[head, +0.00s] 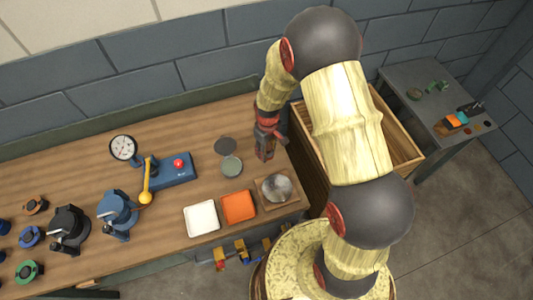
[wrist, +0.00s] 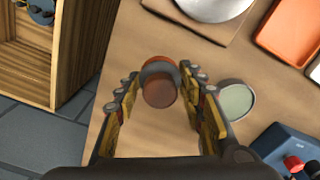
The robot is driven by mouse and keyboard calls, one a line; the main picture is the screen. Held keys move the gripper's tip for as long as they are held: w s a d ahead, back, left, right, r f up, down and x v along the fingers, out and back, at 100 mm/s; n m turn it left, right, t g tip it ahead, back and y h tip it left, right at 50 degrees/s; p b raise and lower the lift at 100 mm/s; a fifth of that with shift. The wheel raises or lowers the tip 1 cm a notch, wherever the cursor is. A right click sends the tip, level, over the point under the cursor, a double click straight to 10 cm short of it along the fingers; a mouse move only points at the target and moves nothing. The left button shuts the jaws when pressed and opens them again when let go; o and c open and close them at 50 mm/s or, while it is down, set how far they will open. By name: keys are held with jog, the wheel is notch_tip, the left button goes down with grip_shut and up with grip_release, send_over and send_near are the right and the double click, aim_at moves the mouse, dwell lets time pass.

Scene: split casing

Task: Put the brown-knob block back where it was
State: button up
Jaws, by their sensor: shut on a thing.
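The brown-knob block (wrist: 160,90) shows in the wrist view as a round reddish-brown knob with a grey part around it. It sits between the two fingertips of my gripper (wrist: 158,78), which is shut on it. In the head view my gripper (head: 265,146) points down at the right end of the wooden bench, right of a dark round disc (head: 225,146) and a grey-green round dish (head: 231,166). The dish also shows in the wrist view (wrist: 237,100), right of my fingers. My fingers mostly hide the block in the head view. I cannot tell whether it touches the bench.
A square board with a round metal plate (head: 276,188), an orange tray (head: 238,207) and a white tray (head: 201,218) line the front edge. A blue lever press (head: 172,171) stands left. An open wooden crate (head: 402,143) is right of the bench, beside a grey side table (head: 425,75).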

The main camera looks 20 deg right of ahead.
jog(key=shift+w+f, duration=0.55)
jog(key=shift+f, duration=1.5)
jog(key=shift+f, duration=0.2)
jog(key=o, duration=1.5)
jog(key=shift+c, duration=0.2)
jog(key=shift+r, duration=0.2)
